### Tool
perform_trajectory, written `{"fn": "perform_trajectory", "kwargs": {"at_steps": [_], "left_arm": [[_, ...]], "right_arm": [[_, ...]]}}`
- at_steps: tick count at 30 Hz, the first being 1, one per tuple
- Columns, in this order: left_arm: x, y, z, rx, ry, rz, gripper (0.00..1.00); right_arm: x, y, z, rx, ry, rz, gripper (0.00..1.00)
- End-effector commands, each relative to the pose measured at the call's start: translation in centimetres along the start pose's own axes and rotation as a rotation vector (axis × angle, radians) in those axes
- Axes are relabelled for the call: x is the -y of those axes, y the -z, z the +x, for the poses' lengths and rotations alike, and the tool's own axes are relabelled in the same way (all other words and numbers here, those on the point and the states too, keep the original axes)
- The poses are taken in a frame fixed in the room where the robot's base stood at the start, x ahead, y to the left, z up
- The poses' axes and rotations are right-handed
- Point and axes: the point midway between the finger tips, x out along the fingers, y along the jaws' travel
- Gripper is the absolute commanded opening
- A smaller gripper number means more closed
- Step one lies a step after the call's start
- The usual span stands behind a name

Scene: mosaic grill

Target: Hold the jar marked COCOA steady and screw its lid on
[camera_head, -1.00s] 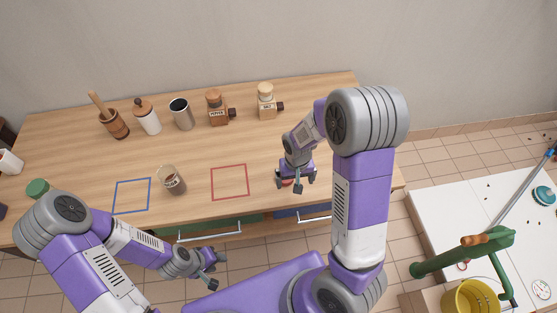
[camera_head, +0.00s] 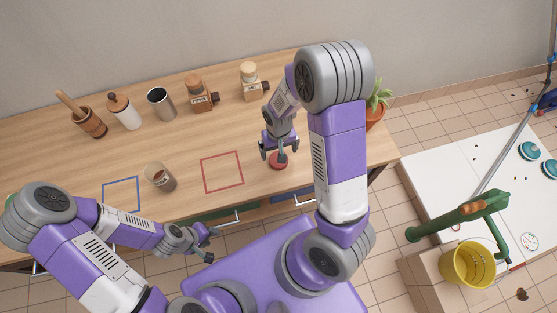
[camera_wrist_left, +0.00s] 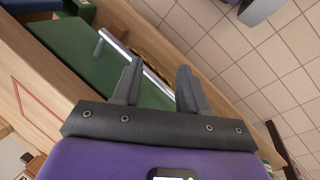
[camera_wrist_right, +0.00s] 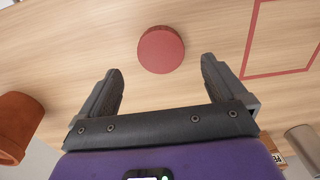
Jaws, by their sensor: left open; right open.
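A glass jar with brown contents (camera_head: 160,177) stands upright on the counter between the blue and red squares. No lid is on it, and its marking is not readable. A flat round red lid (camera_head: 278,160) lies on the counter right of the red square. It also shows in the right wrist view (camera_wrist_right: 161,49), just beyond the fingertips. My right gripper (camera_head: 278,150) is open and empty, close to the lid. My left gripper (camera_head: 208,242) is open and empty in front of the counter's front edge. The left wrist view shows its fingers (camera_wrist_left: 158,80) in front of a drawer.
A red square outline (camera_head: 222,172) and a blue one (camera_head: 121,194) mark the counter. A potted plant (camera_head: 376,110) stands at the right.

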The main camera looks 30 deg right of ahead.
Motion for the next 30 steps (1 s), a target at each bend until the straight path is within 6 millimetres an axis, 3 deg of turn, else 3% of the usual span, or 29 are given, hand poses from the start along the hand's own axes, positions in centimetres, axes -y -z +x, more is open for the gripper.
{"fn": "perform_trajectory", "kwargs": {"at_steps": [8,18,30], "left_arm": [[0.0,0.0,0.1,0.000,0.000,0.000,0.43],[0.5,0.1,1.4,0.000,0.000,0.000,0.43],[0.5,0.1,1.3,0.000,0.000,0.000,0.43]], "right_arm": [[0.0,0.0,0.4,0.001,0.000,-0.001,0.98],[0.1,-0.1,5.0,0.001,0.000,-0.001,0.98],[0.1,-0.1,5.1,0.000,0.000,-0.001,0.97]]}}
